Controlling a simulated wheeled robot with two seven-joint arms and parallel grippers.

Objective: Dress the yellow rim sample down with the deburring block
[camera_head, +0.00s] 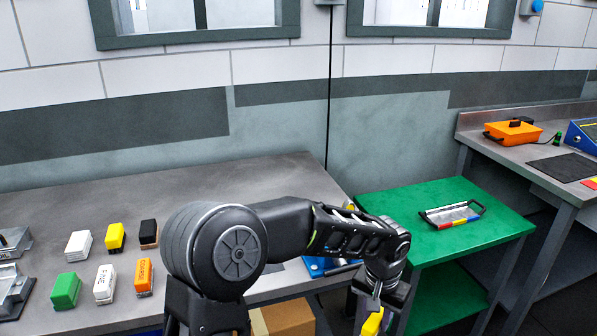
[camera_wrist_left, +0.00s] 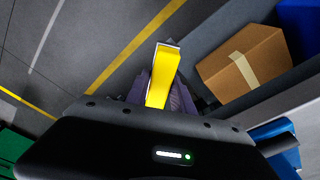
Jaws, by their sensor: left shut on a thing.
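My left gripper (camera_head: 378,300) hangs past the right end of the left bench, in front of the green table. It is shut on a yellow piece (camera_head: 372,322), which the wrist view shows as a yellow bar with a pale end (camera_wrist_left: 163,75), held over the floor. I cannot tell whether it is the rim sample or a block. On the left bench stand several small blocks: white (camera_head: 78,244), yellow with a dark base (camera_head: 115,237), black (camera_head: 149,233), green (camera_head: 66,290), white lettered (camera_head: 104,284) and orange lettered (camera_head: 143,277). My right gripper is not in view.
A blue fixture (camera_head: 318,268) at the bench's right end is partly hidden by my arm. The green table (camera_head: 480,245) holds a grey tray with coloured edges (camera_head: 452,213). A cardboard box (camera_wrist_left: 243,65) stands low. The back of the left bench (camera_head: 150,195) is clear.

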